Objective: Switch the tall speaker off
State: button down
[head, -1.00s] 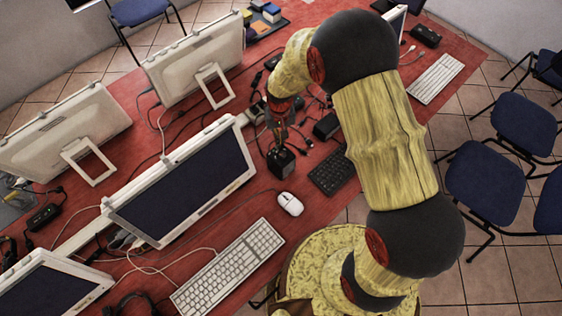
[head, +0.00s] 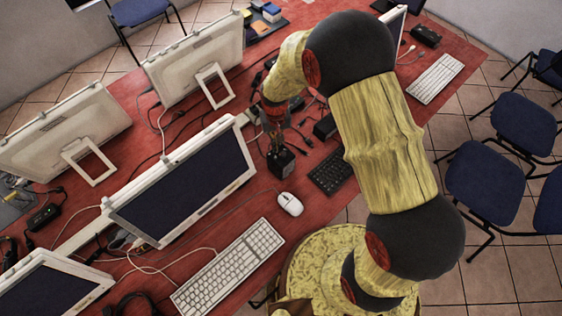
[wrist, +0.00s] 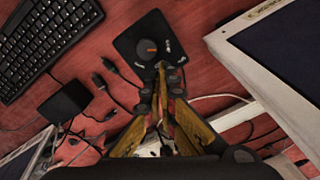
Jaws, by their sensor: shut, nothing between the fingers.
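The tall speaker (head: 281,162) is a small black box standing on the red table, right of the middle monitor in the head view. In the wrist view its dark top face (wrist: 137,42) shows an orange mark (wrist: 148,46) and small pale markings. My gripper (wrist: 161,70) is shut and empty, with its tips over the near edge of that face. Whether the tips touch it I cannot tell. In the head view my gripper (head: 274,143) points down just above the speaker, and partly hides its top.
A black keyboard (head: 331,172), a white mouse (head: 290,204) and the middle monitor (head: 187,182) stand close around the speaker. In the wrist view, cables and a black adapter (wrist: 66,101) lie near it. A white keyboard (head: 228,267) lies in front.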

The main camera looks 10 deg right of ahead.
jog(key=shift+s+a, duration=0.6)
jog(key=shift+a, duration=0.25)
dwell(0.4)
jog(key=shift+r, duration=0.15)
jog(key=r+p, duration=0.2)
jog(key=r, duration=0.1)
jog(key=r+p, duration=0.2)
jog(key=shift+w+d+r, duration=0.1)
jog(key=shift+d+r, duration=0.1)
jog(key=shift+r, duration=0.2)
dwell(0.5)
dwell(0.4)
